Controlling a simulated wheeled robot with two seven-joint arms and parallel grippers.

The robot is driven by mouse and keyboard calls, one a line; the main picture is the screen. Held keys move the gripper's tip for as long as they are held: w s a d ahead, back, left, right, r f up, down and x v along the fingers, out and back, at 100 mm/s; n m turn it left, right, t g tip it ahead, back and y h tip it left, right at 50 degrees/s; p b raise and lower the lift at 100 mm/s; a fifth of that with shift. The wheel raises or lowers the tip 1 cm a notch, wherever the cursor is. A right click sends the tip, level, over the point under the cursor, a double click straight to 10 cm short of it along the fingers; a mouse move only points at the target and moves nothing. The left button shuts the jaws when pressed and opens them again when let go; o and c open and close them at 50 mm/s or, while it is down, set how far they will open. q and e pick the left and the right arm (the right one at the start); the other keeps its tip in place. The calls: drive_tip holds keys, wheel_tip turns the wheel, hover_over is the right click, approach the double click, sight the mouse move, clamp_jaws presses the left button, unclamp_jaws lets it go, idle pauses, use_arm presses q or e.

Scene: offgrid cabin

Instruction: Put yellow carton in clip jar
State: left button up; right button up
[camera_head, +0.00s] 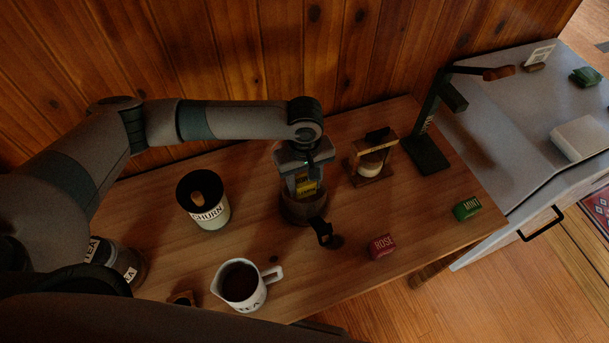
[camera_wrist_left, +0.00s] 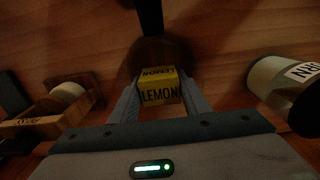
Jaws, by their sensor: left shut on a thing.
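My left gripper (camera_head: 305,184) is shut on the yellow carton (camera_head: 307,188), which shows "LEMON" lettering in the left wrist view (camera_wrist_left: 159,92). The gripper points down over a round dark jar (camera_head: 303,212) on the wooden table, and the carton is at or just above its mouth. I cannot tell how far inside the jar the carton is. The jar also shows behind the carton in the left wrist view (camera_wrist_left: 150,52). A black lid or clip part (camera_head: 324,232) sticks out at the jar's front. My right gripper is not in view.
A red ROSE carton (camera_head: 382,246) and green MINT carton (camera_head: 467,208) lie to the right. A dark press (camera_head: 427,150) stands at the back.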

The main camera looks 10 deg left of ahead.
use_arm(q)
wheel_tip(320, 180, down, 3)
drive_tip(key=shift+f+b, duration=0.2)
drive_tip(key=shift+b, duration=0.1)
drive_tip(key=shift+f, duration=1.1)
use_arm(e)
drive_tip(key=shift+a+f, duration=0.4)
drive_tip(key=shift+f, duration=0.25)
use_arm(q)
drive_tip(key=o, duration=1.1)
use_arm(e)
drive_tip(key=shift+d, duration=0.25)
use_arm(q)
drive_tip(key=shift+r, duration=0.1)
